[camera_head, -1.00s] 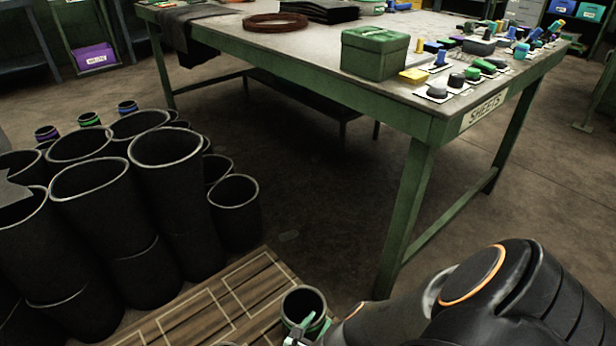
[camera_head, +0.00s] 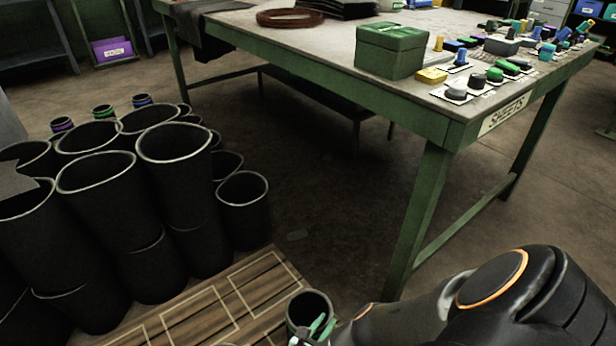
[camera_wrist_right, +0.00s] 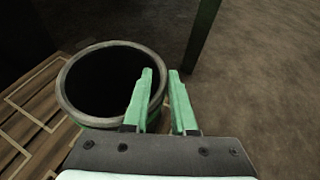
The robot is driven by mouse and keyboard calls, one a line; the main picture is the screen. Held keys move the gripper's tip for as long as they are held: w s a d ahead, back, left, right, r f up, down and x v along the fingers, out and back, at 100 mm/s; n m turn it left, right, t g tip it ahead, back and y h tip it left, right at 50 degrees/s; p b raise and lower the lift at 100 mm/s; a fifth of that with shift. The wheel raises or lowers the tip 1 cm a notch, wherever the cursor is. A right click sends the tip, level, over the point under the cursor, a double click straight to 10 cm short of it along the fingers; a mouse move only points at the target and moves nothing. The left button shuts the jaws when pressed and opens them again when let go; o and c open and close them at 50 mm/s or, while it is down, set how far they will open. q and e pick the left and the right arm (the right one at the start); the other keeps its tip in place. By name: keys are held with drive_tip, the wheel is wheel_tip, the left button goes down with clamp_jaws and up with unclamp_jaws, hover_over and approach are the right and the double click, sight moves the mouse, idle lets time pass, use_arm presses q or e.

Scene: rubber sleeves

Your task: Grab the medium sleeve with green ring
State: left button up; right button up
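A black sleeve (camera_head: 310,301) with a grey rim stands at the bottom centre of the head view, by the striped wooden platform's right end. It also shows in the right wrist view (camera_wrist_right: 72,112), where a trace of green shows low on its outer wall. My right gripper (camera_head: 323,326), with green fingers, is at its near right rim. In the right wrist view my right gripper (camera_wrist_right: 161,75) has one finger over the sleeve's opening and one outside the wall, with a gap between them. The fingers look open; contact with the wall is unclear. My left gripper is not in view.
Many large black sleeves (camera_head: 97,190) crowd the platform (camera_head: 200,315) at left. Behind them stand small sleeves with purple, green (camera_head: 104,112) and blue rings. A green workbench (camera_head: 425,195) with a box and small parts stands at right; its front leg is near the sleeve.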

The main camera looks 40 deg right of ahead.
clamp_jaws()
drive_tip(key=shift+s+f, duration=0.1)
idle(0.8)
drive_tip(key=shift+d, duration=0.1)
